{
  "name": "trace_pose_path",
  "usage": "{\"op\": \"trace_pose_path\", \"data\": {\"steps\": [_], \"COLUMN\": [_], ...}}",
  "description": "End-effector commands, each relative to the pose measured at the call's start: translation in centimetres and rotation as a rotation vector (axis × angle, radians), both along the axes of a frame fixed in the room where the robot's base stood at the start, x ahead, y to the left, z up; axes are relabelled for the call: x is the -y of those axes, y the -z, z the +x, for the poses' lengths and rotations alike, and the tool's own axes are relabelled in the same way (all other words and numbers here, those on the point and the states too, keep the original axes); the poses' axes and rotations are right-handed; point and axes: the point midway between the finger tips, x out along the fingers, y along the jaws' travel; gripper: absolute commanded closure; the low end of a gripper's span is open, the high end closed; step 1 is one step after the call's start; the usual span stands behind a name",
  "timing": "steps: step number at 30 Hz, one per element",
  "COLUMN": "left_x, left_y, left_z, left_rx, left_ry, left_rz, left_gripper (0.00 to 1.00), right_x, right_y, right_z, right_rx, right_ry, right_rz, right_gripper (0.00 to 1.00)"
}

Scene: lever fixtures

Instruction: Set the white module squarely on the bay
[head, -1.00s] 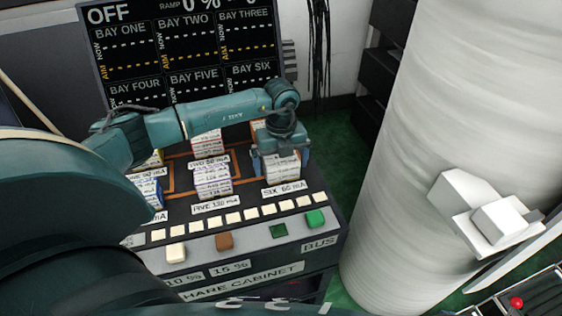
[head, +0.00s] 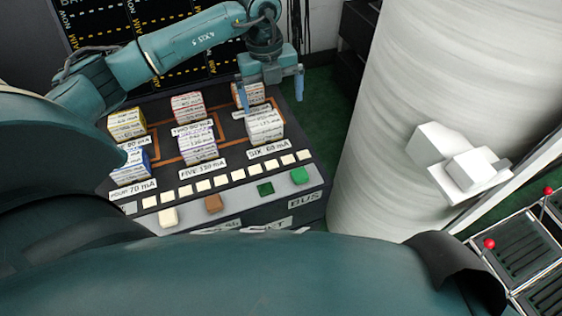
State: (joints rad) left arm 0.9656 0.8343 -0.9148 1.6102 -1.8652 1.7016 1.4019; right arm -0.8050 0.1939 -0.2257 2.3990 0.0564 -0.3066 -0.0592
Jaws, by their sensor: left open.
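The white module (head: 265,126) is a stack of labelled layers at the bay marked SIX 60 mA (head: 269,149), on the near right of the cabinet top. Its upper layers look slightly uneven; I cannot tell whether it sits fully square. My left gripper (head: 271,95) is above and behind it, fingers pointing down and spread apart, with nothing between them. The gripper partly covers an orange-edged stack (head: 243,95) behind. My right gripper is not in view.
Other stacks stand close by: purple-edged (head: 198,146), red-edged (head: 188,106), yellow (head: 127,124) and blue (head: 131,167). Buttons, including a green one (head: 299,176), line the cabinet's front. A large white column (head: 400,100) stands to the right. A dark screen (head: 90,25) rises behind.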

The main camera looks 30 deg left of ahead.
Motion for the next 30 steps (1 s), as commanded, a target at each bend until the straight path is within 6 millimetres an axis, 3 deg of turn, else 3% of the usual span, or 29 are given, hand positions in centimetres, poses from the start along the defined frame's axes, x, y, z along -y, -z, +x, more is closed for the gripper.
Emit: {"op": "trace_pose_path", "data": {"steps": [3,6,9,12,15,19,22,24,27,30], "left_x": [8.1,16.9,23.5,26.8,26.9,23.7,20.0,17.7,15.4,14.2], "left_y": [3.0,3.3,0.4,-3.7,-7.2,-8.2,-6.0,-3.4,0.1,2.6], "left_z": [-3.3,-7.9,-11.9,-14.1,-14.2,-12.9,-12.4,-13.0,-14.8,-16.8], "left_rx": [-0.026,-0.018,0.033,0.118,0.220,0.340,0.384,0.377,0.333,0.275], "left_ry": [0.177,0.304,0.307,0.170,-0.094,-0.575,-0.980,-1.231,-1.495,-1.650], "left_rz": [-0.291,-0.687,-1.097,-1.459,-1.729,-1.891,-1.855,-1.764,-1.609,-1.476], "left_gripper": [0.01,0.01,0.01,0.01,0.01,0.01,0.01,0.01,0.01,0.01], "right_x": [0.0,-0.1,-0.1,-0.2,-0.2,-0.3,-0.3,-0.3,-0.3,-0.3], "right_y": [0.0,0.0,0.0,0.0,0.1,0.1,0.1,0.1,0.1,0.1], "right_z": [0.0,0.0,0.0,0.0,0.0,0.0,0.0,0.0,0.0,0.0], "right_rx": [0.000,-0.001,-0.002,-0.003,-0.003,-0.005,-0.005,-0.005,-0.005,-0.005], "right_ry": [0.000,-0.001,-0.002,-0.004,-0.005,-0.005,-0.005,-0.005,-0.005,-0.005], "right_rz": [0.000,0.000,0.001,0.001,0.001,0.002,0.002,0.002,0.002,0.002], "right_gripper": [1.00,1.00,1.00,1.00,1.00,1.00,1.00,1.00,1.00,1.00]}}
